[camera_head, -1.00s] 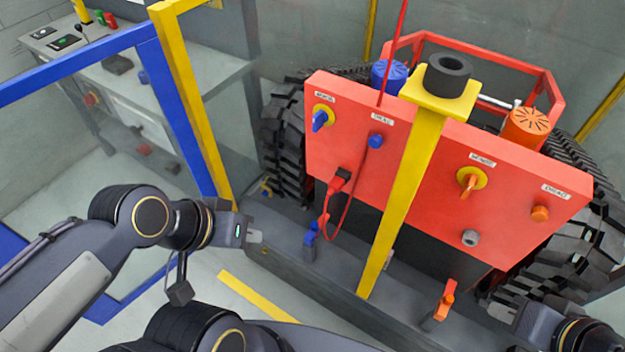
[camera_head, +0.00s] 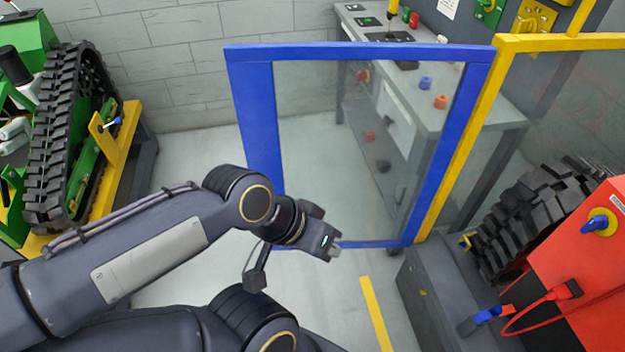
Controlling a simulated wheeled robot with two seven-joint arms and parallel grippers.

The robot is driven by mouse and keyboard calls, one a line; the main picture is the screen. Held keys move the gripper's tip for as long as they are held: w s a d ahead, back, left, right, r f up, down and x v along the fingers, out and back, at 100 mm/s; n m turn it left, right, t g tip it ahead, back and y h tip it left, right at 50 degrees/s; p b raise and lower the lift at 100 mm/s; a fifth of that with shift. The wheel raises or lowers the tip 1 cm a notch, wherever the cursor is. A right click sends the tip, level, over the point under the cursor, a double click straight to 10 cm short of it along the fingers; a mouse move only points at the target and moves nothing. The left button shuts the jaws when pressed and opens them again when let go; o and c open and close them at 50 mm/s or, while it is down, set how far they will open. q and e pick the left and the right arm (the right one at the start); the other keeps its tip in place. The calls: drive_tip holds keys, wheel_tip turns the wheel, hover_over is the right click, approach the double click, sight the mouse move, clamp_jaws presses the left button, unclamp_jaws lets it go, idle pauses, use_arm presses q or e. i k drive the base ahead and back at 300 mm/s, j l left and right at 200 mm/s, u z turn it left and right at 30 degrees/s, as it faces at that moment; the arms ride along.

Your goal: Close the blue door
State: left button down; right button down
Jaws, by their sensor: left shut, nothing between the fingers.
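The blue door (camera_head: 252,125) is a blue frame around a clear pane, in the upper middle of the head view. Its right side meets a yellow post (camera_head: 462,140), and its left side stands free over the floor. My left gripper (camera_head: 336,246) is shut and empty, in front of the door's lower edge in the picture. I cannot tell whether it touches the door. My right gripper is not in view.
A grey workbench (camera_head: 490,113) with several small parts stands behind the pane. A green tracked carrier (camera_head: 80,150) is at the far left. Pale floor lies between.

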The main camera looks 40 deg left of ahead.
sight(249, 68)
drive_tip(key=j+z, duration=0.1)
drive_tip(key=j, duration=0.7)
drive_tip(key=k+j+z, duration=0.15)
drive_tip(key=j, duration=0.7)
drive_tip(key=j+z, duration=0.35)
drive_tip(key=j, duration=0.4)
drive_tip(key=j+z, duration=0.35)
drive_tip(key=j, duration=0.4)
drive_tip(key=j+z, duration=0.3)
drive_tip(key=j, duration=0.45)
drive_tip(key=j+z, duration=0.5)
drive_tip(key=k+j+z, duration=0.2)
drive_tip(key=j+z, duration=0.25)
drive_tip(key=k+l+u, duration=0.1)
drive_tip(key=u, duration=0.2)
